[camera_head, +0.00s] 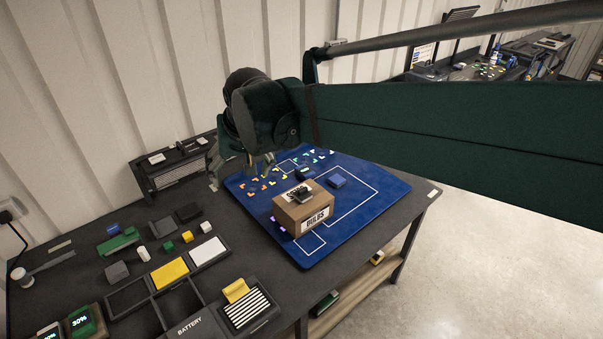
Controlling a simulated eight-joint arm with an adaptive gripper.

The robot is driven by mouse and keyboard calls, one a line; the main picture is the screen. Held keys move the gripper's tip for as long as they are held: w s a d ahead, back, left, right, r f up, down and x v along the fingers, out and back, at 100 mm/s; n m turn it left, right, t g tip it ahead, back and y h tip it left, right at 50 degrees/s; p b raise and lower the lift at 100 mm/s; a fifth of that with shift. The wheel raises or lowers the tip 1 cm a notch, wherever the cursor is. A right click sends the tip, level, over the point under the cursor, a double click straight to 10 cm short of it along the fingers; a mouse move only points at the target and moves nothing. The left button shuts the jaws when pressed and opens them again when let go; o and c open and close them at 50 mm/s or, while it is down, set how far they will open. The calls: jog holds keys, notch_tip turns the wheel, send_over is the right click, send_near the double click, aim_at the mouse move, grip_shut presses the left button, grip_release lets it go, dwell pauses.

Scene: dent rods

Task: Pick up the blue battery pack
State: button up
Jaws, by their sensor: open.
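A smaller dark blue piece (303,173) lies behind that box. A small blue block (113,229) also sits at the left of the table, beside a green piece; no label is readable on any of these. My gripper (262,170) points down over the back left part of the mat, left of the blue block and apart from it. It is open, and I see nothing between its fingers.
Colored corner marks cover the back of the mat. A divided tray (148,293) with yellow and white pieces, a striped holder (246,309) and several loose blocks fill the left and front. A dark rack (176,168) stands at the back. The mat's right side is clear.

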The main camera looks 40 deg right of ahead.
jog(key=w+d+f+m+g, duration=0.1)
jog(key=w+d+f+m, duration=0.15)
jog(key=w+d, duration=0.7)
jog(key=m+g+b, duration=0.3)
jog(key=m+g, duration=0.1)
jog(key=m, duration=0.7)
send_over(305, 170)
jog(key=shift+y, duration=0.4)
jog(key=f, duration=2.9)
jog(key=shift+w+a, duration=0.1)
jog(key=shift+a, duration=0.1)
jog(key=shift+d+f, duration=0.2)
jog(key=shift+f, duration=0.05)
jog(key=shift+f, duration=1.3)
